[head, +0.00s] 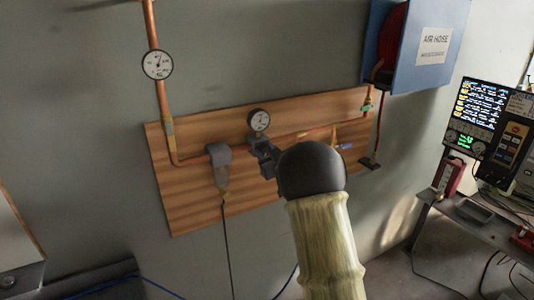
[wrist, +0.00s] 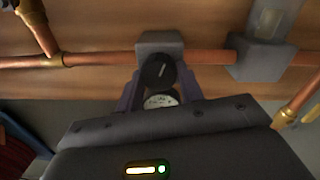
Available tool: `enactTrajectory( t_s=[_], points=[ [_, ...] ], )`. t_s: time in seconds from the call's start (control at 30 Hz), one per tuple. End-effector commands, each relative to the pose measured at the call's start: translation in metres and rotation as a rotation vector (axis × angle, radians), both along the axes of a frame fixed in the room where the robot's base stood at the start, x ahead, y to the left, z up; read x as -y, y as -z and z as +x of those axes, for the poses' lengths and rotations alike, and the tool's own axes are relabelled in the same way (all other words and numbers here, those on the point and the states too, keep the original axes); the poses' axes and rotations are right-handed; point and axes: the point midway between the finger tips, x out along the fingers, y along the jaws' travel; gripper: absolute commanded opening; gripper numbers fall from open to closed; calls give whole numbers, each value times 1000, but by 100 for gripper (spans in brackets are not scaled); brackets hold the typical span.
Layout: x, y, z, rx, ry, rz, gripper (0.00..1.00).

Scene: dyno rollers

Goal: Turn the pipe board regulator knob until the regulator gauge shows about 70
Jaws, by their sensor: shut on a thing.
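The regulator is a grey block (wrist: 160,42) on the copper pipe of the wooden pipe board (head: 190,200). Its round black knob (wrist: 160,66), with a pale line across its face, shows in the wrist view. My gripper (head: 264,156) is at the regulator, and the wrist view shows its fingers (wrist: 159,80) shut on the knob, one on each side. The regulator gauge (head: 259,121), white-faced with a dark rim, stands just above; it also shows partly in the wrist view (wrist: 160,101), cut off by my gripper. Its reading is too small to tell. The head view hides the knob.
Another gauge (head: 157,64) sits on the vertical pipe at the upper left. A grey fitting (head: 219,156) with a hanging black line is left of my gripper. A blue air hose box (head: 405,75) is at the upper right, and a bench with screens (head: 488,120) at the right.

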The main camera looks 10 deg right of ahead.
Motion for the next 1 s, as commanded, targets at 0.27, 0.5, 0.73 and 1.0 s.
enactTrajectory(
  t_s=[0.27,0.5,0.73,1.0],
  points=[
    [0,3,0,20,1,-54,14],
    [0,6,0,60,1,-176,14],
    [0,7,-1,116,2,-344,14],
    [-1,8,-1,183,3,-556,14]
  ],
)
